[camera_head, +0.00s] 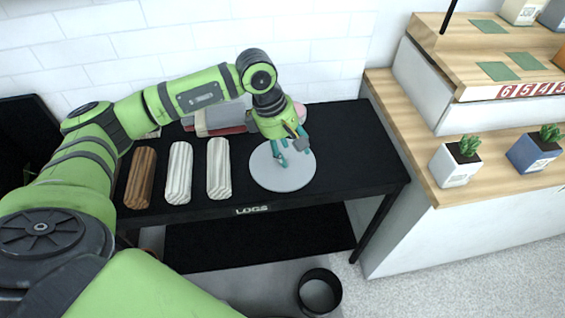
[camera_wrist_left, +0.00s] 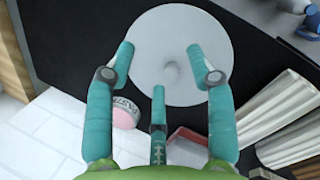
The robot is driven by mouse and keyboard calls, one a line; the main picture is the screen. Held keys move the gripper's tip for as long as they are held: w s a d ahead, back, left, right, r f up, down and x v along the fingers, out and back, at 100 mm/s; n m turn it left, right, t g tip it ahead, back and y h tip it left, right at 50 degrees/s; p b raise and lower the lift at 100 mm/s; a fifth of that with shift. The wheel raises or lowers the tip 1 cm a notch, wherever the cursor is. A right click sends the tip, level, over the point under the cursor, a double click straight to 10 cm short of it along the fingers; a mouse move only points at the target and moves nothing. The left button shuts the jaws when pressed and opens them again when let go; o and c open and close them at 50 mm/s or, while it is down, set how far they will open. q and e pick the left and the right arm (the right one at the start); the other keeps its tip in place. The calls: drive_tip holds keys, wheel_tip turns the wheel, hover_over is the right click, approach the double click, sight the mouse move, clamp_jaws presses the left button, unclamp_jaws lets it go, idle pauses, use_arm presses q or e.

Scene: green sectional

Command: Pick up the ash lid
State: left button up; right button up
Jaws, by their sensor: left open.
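The ash lid (camera_head: 268,178) is a flat, round, pale grey disc lying on the black table. In the left wrist view the ash lid (camera_wrist_left: 150,42) shows a small round knob near its middle. My left gripper (camera_head: 290,154) is over the lid, reaching down from behind it. Its three teal fingers are spread open and hold nothing. In the left wrist view the left gripper (camera_wrist_left: 162,65) has its fingers spread around the knob, with no contact visible. I cannot tell the exact gap between fingertips and lid. My right gripper is not in view.
The black table (camera_head: 370,155) also bears a brown log (camera_head: 140,178) and two whitish logs (camera_head: 179,172) left of the lid. Behind are a red and grey item (camera_head: 220,122) and a pink round item (camera_wrist_left: 125,114). A wooden counter (camera_head: 410,150) with potted plants stands right.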

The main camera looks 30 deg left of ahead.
use_arm(q)
drive_tip(key=y, duration=0.2)
hover_over(267, 171)
drive_tip(key=w+d, duration=0.1)
drive_tip(key=w, duration=0.2)
drive_tip(key=shift+s, duration=0.25)
drive_tip(key=f, duration=0.2)
drive_tip(key=w+f+p, duration=0.1)
drive_tip(key=f, duration=0.1)
drive_tip(key=d+f, duration=0.1)
drive_tip(key=f, duration=0.1)
drive_tip(key=shift+w+f, duration=0.2)
drive_tip(key=shift+w, duration=0.15)
clamp_jaws()
drive_tip(key=shift+r, duration=0.1)
